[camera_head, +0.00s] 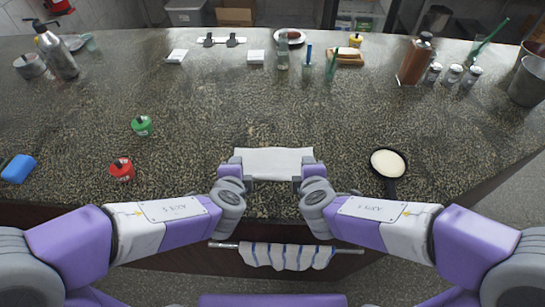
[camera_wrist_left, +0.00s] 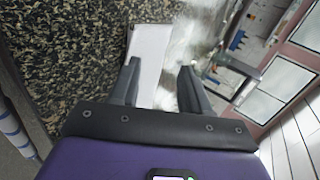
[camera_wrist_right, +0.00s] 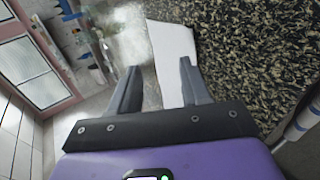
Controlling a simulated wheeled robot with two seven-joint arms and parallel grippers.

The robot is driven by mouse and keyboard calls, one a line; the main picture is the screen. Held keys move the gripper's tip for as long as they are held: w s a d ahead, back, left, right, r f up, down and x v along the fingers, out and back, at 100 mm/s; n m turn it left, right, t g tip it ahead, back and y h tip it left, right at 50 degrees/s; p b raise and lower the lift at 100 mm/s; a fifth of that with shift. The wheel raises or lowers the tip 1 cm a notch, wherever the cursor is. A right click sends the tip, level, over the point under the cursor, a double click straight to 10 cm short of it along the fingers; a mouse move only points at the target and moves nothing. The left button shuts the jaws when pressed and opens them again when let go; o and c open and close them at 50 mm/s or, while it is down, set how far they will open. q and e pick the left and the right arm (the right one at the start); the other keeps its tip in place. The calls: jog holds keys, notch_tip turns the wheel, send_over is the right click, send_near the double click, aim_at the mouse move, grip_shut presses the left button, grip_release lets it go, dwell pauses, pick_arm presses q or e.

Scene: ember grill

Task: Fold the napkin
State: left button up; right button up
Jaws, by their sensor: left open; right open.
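A white napkin (camera_head: 275,161) lies on the dark speckled counter in front of me, spread as a wide rectangle between my two grippers. My left gripper (camera_head: 236,172) is at its left end and my right gripper (camera_head: 308,174) at its right end. The left wrist view shows the left gripper (camera_wrist_left: 157,82) open, with the napkin (camera_wrist_left: 150,48) between and beyond its fingers. The right wrist view shows the right gripper (camera_wrist_right: 155,82) open, with the napkin (camera_wrist_right: 172,50) between and beyond its fingers. I cannot tell whether the fingers touch the cloth.
A pan with pale contents (camera_head: 388,163) stands right of the napkin. A red can (camera_head: 121,169), a green can (camera_head: 142,126) and a blue object (camera_head: 18,168) are at left. A striped towel (camera_head: 285,256) hangs on the front rail. Bottles and dishes line the back.

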pick_arm(q)
jog(key=s+r, duration=0.4)
jog(key=r, duration=0.1)
jog(key=shift+s+r, duration=0.35)
pick_arm(e)
jog(key=s+r, duration=0.4)
jog(key=r, duration=0.1)
jog(key=shift+s+r, duration=0.35)
